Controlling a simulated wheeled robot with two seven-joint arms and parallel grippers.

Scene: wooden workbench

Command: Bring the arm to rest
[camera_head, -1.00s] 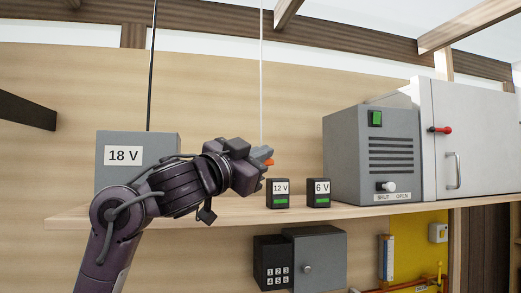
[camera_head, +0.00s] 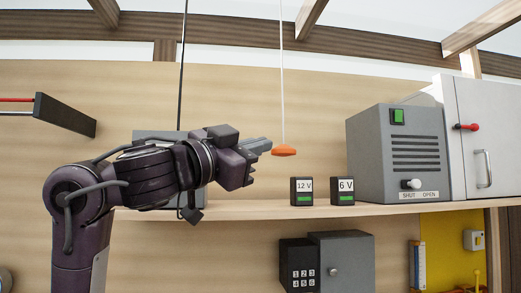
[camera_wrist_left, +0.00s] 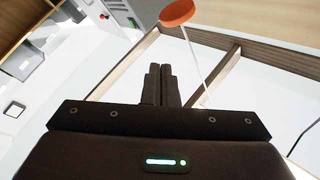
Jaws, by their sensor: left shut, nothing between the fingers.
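My left arm comes in from the left in the head view, and its gripper (camera_head: 262,144) is raised above the shelf, pointing right. In the left wrist view the two dark fingers (camera_wrist_left: 157,84) lie together, shut with nothing between them. An orange pull knob (camera_head: 285,150) hangs on a white cord just right of the fingertips; the head view does not tell whether they touch. In the left wrist view the knob (camera_wrist_left: 177,13) appears beyond the fingers, apart from them. My right gripper is in neither view.
My arm hides most of a grey box (camera_head: 150,135) on the shelf (camera_head: 320,211). Batteries marked 12 V (camera_head: 302,192) and 6 V (camera_head: 343,191) stand on it, left of a grey vented machine (camera_head: 372,165). A keypad box (camera_head: 298,262) is below. A dark bar (camera_head: 65,115) juts in at left.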

